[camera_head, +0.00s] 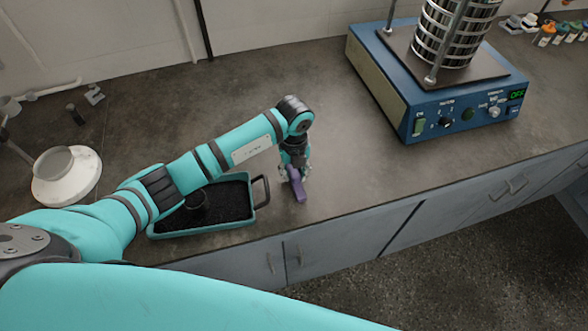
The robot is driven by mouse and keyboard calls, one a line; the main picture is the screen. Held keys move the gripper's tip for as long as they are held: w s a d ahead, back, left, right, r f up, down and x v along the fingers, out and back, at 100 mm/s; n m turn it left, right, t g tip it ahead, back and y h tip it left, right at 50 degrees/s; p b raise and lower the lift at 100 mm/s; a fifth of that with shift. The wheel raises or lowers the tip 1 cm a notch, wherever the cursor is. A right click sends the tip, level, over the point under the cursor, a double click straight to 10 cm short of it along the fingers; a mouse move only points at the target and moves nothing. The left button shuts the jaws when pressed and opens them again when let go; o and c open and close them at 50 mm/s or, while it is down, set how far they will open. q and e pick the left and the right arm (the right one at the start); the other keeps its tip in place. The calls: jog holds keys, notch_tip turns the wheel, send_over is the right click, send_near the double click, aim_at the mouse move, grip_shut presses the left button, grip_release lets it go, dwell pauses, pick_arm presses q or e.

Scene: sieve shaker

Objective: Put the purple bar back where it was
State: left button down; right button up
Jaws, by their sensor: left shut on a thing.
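The purple bar (297,188) is at the tips of my left gripper (293,173), just right of the black-filled tray's handle. My left gripper points down over the counter and is shut on the bar. The bar is tilted in the picture, its lower end toward the counter's front edge. I cannot tell whether it touches the counter. The gripper hides its upper part. My right gripper is not in view.
A teal tray (262,214) with dark grains sits left of the bar, partly under my arm. A blue sieve shaker (462,124) stands at the upper right. A white round device (75,185) is at the left. Counter between bar and shaker is clear.

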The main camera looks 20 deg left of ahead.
pick_arm(q)
jog(key=shift+f, duration=0.1)
jog(key=c, duration=1.1)
grip_release()
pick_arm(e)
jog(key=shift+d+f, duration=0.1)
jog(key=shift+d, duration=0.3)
pick_arm(q)
jog(key=shift+r, duration=0.25)
jog(key=shift+w+r, duration=0.1)
jog(key=shift+r, duration=0.25)
notch_tip(320, 180, up, 11)
jog(key=shift+r+b, duration=0.1)
jog(key=shift+b, duration=0.75)
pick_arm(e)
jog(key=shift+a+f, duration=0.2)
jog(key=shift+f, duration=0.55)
